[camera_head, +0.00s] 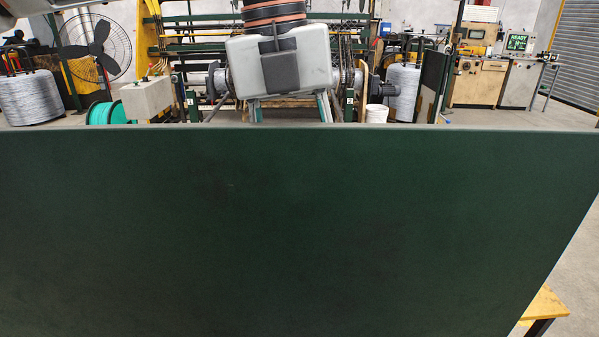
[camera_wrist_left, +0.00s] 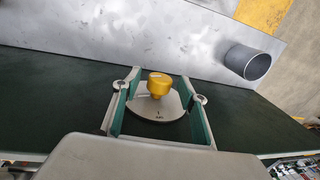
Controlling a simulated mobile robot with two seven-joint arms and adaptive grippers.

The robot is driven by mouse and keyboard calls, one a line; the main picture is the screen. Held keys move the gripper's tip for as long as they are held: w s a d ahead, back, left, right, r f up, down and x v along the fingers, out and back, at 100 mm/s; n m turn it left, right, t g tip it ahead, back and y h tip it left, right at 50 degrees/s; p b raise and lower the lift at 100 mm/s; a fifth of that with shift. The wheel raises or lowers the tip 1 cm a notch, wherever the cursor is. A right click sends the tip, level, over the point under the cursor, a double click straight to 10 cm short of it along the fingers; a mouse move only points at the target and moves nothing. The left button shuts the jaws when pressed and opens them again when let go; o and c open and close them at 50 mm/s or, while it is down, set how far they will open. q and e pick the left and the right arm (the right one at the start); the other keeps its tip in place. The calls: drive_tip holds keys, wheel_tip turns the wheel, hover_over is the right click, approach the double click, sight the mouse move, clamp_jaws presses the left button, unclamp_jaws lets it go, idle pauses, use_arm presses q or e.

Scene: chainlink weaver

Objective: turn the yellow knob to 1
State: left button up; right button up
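The yellow knob (camera_wrist_left: 159,84) sits on a pale rounded dial plate (camera_wrist_left: 155,108) in the left wrist view. Small dark marks on the plate are too small to read surely. My left gripper (camera_wrist_left: 160,78) is open, with one green finger on each side of the knob and visible gaps between. In the head view a gripper that appears to be my left one (camera_head: 290,109) points down, fingers apart, at the far edge of a dark green panel. Its fingertips and the knob are hidden there. My right gripper is not identifiable in either view.
The large dark green panel (camera_head: 300,230) fills the lower head view. A grey metal surface with a dark round tube end (camera_wrist_left: 248,63) lies beyond the knob in the wrist view. Wire coils (camera_head: 30,97), a fan (camera_head: 96,47) and control cabinets (camera_head: 478,80) stand further back.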

use_arm(q)
wheel_tip(320, 180, up, 12)
drive_tip(key=a, duration=0.1)
drive_tip(key=shift+a, duration=0.3)
idle(0.3)
